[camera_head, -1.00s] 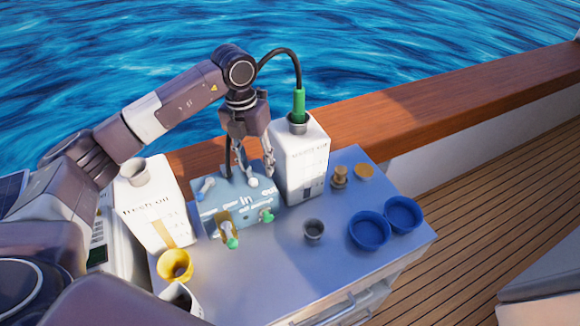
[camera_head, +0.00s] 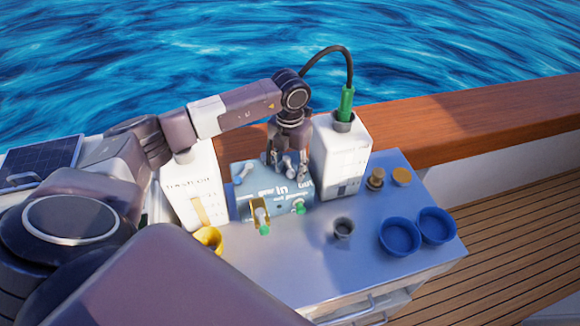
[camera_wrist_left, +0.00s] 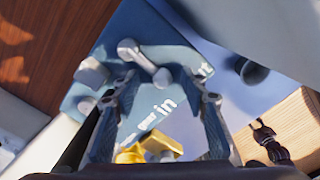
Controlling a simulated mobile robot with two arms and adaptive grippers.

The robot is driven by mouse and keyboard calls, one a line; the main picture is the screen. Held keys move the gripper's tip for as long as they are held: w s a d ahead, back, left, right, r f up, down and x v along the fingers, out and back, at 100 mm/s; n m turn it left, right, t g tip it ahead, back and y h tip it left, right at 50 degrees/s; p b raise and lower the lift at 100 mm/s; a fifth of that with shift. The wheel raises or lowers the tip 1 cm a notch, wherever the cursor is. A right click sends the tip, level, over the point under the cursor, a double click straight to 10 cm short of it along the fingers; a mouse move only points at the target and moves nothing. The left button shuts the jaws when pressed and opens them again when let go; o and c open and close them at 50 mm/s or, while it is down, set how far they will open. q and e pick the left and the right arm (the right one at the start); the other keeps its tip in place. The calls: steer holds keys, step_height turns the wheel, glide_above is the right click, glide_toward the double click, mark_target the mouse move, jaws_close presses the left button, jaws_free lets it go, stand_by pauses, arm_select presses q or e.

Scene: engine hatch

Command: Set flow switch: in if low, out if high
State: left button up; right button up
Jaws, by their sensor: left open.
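A blue-grey control box (camera_head: 262,190) with "in" and "out" lettering stands on the workbench. A grey lever switch (camera_wrist_left: 145,58) on the box's face lies between my finger tips in the left wrist view, pointing diagonally. My left gripper (camera_head: 287,163) is open close over the box's top, near the "in" and "out" marks; it also shows in the left wrist view (camera_wrist_left: 162,88). Its fingers stand either side of the lever, and I cannot tell whether they touch it. In the head view the gripper partly hides this lever. My right gripper is not in view.
The white fresh oil container (camera_head: 195,190) stands left of the box, and another white container (camera_head: 341,160) with a green nozzle (camera_head: 346,103) right of it. A yellow funnel (camera_head: 208,239), a grey cup (camera_head: 343,228) and blue bowls (camera_head: 399,236) are on the workbench (camera_head: 300,275).

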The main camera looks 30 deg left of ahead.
arm_select(q)
steer(key=c, duration=0.5)
jaws_close()
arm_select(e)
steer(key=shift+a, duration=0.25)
arm_select(q)
steer(key=shift+w+r, duration=0.1)
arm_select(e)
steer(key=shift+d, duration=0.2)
